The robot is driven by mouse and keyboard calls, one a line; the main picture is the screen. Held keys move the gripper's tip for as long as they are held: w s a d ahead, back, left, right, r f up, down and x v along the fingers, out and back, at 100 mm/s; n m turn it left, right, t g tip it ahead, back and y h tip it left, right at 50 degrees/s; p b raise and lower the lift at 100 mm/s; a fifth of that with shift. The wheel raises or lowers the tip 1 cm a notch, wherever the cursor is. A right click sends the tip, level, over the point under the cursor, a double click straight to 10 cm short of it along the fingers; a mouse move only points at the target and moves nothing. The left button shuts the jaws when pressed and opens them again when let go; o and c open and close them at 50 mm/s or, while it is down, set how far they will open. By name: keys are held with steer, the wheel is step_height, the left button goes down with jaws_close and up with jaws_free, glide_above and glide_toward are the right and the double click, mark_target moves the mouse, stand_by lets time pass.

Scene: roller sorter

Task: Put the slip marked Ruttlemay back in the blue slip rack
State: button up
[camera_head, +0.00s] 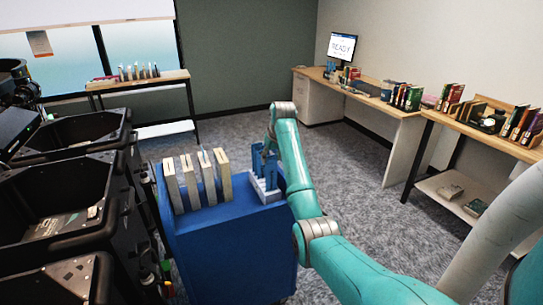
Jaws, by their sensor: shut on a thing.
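The blue slip rack (259,184) stands at the right end of the blue cart's top, with pale slips in it. My arm comes in from the lower right and bends down over the rack. My gripper (268,154) is at the rack, partly hidden behind my own arm. It is shut on a slip, but the slip itself is mostly hidden and no marking can be read. I cannot tell whether the held slip touches the rack or is inside it.
The blue cart (225,255) also bears several upright pale books (195,178) left of the rack. Black bins (65,190) stand at the left. A desk with a monitor (341,45) and a shelf of books (500,120) line the right wall. Carpet behind the cart is clear.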

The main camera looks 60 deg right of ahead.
steer(key=shift+f, duration=0.85)
steer(key=o, duration=0.8)
steer(key=shift+o, duration=0.2)
steer(key=v, duration=1.2)
